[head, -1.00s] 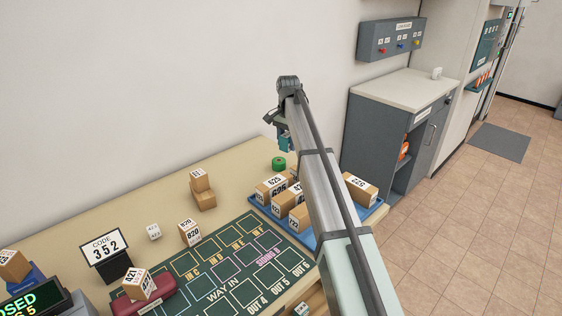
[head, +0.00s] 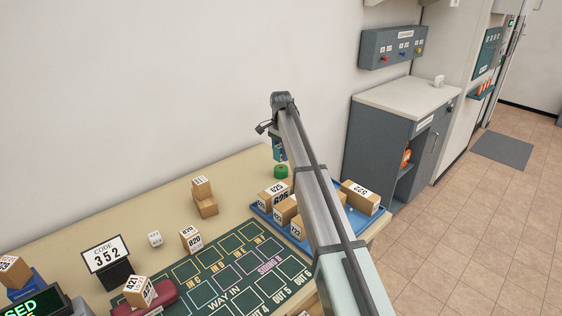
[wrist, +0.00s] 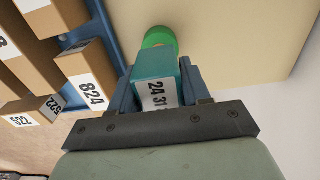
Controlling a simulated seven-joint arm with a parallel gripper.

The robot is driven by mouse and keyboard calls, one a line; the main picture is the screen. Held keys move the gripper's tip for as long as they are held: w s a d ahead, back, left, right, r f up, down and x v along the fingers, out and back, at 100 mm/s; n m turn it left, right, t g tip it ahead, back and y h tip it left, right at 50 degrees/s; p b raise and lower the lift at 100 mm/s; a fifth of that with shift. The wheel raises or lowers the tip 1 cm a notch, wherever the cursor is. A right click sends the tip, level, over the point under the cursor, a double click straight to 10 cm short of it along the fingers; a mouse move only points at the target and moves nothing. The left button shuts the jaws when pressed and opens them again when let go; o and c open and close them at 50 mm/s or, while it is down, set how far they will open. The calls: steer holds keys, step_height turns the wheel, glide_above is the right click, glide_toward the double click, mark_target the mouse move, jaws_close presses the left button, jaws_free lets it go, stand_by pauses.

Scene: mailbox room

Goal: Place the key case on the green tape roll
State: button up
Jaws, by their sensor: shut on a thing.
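My gripper (wrist: 157,92) is shut on a teal block with a white number label, which I take for the key case (wrist: 155,70). The green tape roll (wrist: 159,36) shows just beyond the case in the wrist view, partly hidden by it. In the head view the tape roll (head: 281,172) stands on the beige table near its back edge. My gripper (head: 279,149) hangs above it there, with a bit of teal showing. The height of the case over the roll is hard to tell.
A blue tray (head: 262,209) with several labelled boxes stands right beside the tape roll. Two stacked boxes (head: 204,197) are to the left. A green mat (head: 205,278) lies in front. The wall is close behind, and the table (head: 233,176) is bare left of the roll.

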mark_target(281, 160)
steer(key=shift+f, duration=1.95)
steer(key=o, duration=1.1)
steer(key=shift+f, duration=0.1)
step_height(281, 160, up, 12)
steer(key=shift+r, duration=0.15)
